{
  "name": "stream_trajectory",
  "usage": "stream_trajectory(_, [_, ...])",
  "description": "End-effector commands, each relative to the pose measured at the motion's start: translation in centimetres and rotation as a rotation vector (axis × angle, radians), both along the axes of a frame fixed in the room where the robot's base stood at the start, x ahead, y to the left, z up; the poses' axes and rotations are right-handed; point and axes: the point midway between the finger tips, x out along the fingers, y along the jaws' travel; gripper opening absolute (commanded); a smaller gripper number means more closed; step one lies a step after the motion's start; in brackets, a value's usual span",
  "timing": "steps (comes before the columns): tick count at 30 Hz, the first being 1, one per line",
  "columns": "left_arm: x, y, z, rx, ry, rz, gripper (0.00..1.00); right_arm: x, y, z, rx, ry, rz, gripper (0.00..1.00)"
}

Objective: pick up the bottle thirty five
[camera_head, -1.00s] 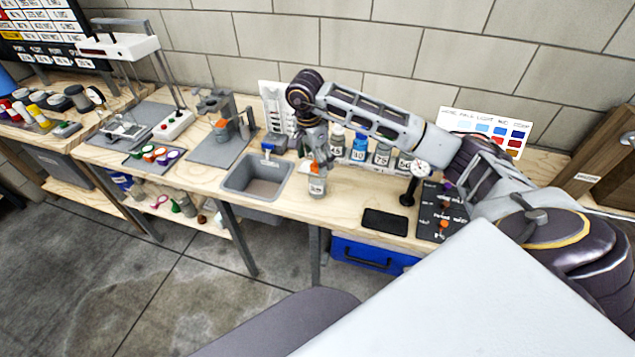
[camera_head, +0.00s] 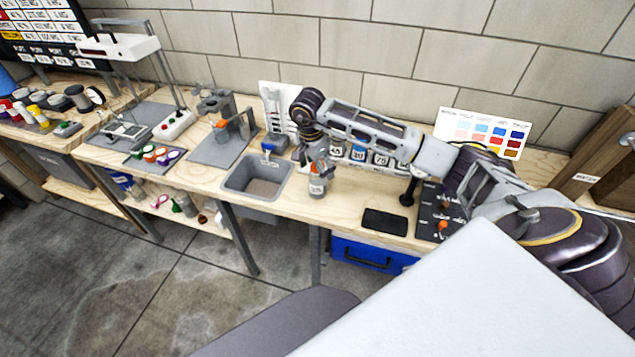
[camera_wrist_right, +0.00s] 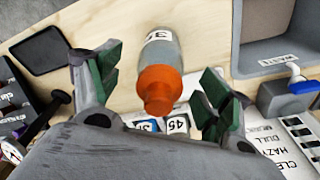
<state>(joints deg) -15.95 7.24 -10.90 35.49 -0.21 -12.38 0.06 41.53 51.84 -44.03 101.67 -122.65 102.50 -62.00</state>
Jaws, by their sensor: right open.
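The bottle with an orange cap (camera_wrist_right: 160,88) stands on the wooden bench; in the right wrist view its label shows only part of a number beginning with 3. In the head view the bottle (camera_head: 317,187) stands near the bench's front edge, its upper part partly covered by my gripper. My right gripper (camera_head: 316,166) is just above and around the cap. In the wrist view its open green-padded fingers (camera_wrist_right: 158,82) lie on either side of the bottle, with gaps at both sides. My left gripper is not in view.
Other numbered bottles (camera_head: 358,154) stand in a row behind, partly under my arm. A grey waste basin (camera_head: 232,187) is left of the bottle. A dark flat pad (camera_head: 385,221) and a black control panel (camera_head: 437,222) lie to the right.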

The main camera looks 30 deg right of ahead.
Motion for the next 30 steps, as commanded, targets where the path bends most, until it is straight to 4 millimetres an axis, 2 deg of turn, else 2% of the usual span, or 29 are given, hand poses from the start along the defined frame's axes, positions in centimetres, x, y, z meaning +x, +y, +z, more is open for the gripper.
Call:
stream_trajectory(10, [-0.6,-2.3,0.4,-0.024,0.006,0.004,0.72,0.1,-0.5,-3.1,0.000,0.002,-0.001,0.78])
stream_trajectory(18, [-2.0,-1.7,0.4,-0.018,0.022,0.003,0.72,0.2,-0.5,-3.5,0.000,0.000,0.000,0.78])
stream_trajectory(26, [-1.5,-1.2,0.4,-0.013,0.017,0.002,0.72,0.1,-0.5,-3.4,0.000,0.000,0.000,0.78])
stream_trajectory(30, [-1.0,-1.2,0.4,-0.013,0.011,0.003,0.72,0.2,-0.5,-3.4,0.000,0.000,0.000,0.62])
